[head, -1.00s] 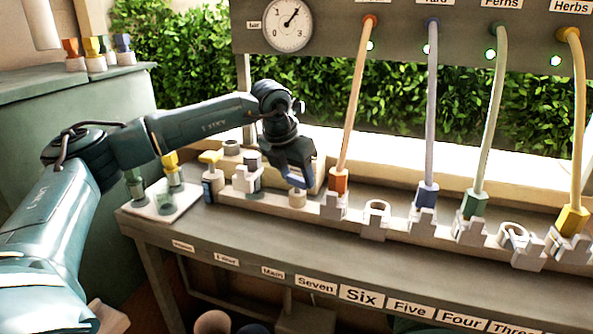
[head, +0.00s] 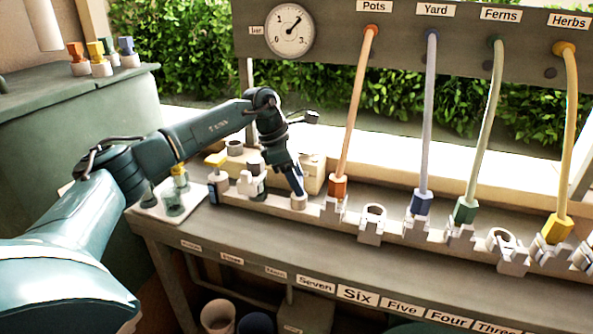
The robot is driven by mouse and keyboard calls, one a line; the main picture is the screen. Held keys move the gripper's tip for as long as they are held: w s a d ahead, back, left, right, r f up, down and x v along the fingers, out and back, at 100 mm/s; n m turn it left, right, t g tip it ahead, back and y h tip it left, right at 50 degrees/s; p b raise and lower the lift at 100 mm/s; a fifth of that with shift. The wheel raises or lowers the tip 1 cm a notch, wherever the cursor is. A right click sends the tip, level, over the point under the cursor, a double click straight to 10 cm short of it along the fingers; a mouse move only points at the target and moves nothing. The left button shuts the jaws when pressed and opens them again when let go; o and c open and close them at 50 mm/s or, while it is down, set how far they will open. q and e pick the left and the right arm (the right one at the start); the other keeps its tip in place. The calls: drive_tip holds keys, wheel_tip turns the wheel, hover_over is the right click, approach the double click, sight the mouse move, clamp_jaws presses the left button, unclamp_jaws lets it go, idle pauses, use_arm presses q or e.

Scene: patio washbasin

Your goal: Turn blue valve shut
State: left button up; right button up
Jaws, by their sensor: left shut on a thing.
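The blue valve (head: 298,186) is a small blue handle on a pale round stub (head: 298,202) at the left part of the rack on the bench, above the "Seven" label. My left gripper (head: 296,183) comes down on it from above and is shut on the handle. The fingers hide much of the handle, so its exact angle is hard to read. My right gripper is not in view.
An orange-ended hose (head: 338,186) stands just right of the gripper. A gauge (head: 290,30) hangs above. Blue, green and yellow hoses fill the right.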

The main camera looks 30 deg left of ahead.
use_arm(q)
drive_tip(key=shift+w+m+g+p, duration=0.1)
drive_tip(key=shift+m+g+p, duration=0.55)
drive_tip(key=shift+m, duration=1.25)
drive_tip(key=o, duration=1)
drive_tip(key=shift+a+r, duration=0.1)
drive_tip(key=v, duration=1.3)
drive_tip(key=shift+a, duration=0.2)
